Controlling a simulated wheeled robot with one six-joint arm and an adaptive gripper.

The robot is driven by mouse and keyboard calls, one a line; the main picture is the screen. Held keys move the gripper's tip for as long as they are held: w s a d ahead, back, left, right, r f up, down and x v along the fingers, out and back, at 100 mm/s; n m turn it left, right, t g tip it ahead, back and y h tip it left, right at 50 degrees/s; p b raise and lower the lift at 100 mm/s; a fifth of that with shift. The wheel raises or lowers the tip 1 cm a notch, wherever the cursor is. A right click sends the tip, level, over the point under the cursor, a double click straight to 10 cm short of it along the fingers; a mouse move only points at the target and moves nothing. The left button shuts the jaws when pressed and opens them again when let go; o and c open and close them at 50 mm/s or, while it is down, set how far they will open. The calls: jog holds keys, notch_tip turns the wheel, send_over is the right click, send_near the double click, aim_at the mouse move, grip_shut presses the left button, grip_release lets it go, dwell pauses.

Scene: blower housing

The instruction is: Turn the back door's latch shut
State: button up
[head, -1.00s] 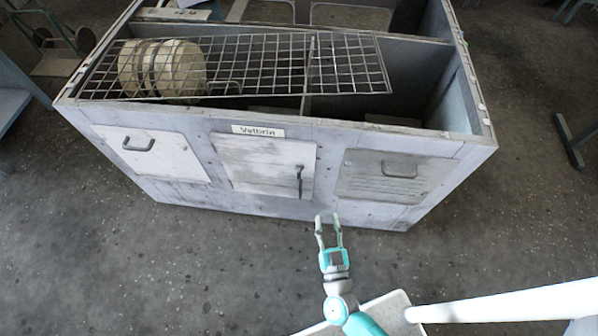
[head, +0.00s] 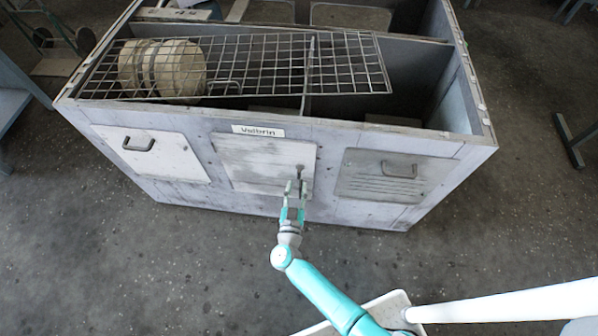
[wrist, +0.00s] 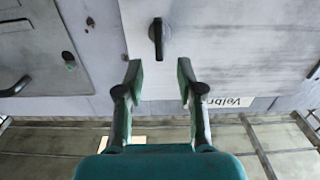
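The middle door (head: 252,163) is a pale, scuffed panel on the near face of the grey housing, under a name label. Its dark latch (head: 300,171) is near the door's right edge, mostly hidden by my gripper. In the wrist view the latch (wrist: 157,40) is a short dark handle standing upright in the picture. My gripper (head: 295,184) is in front of the latch. In the wrist view my gripper (wrist: 159,72) is open, its two fingers apart with nothing between the tips. The latch lies just beyond the tips, lined up with the gap; contact is not visible.
A left panel (head: 153,155) and a right louvred panel (head: 394,177) with handles flank the door. A wire grid (head: 270,62) lies over the open top, with round drum-like parts (head: 162,68) at its left. The floor (head: 150,260) in front is clear.

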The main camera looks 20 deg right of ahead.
aim_at(299, 175)
jog(key=x, duration=0.6)
jog(key=shift+w+d, duration=0.15)
jog(key=shift+w, duration=0.15)
jog(key=shift+r, duration=0.1)
grip_shut()
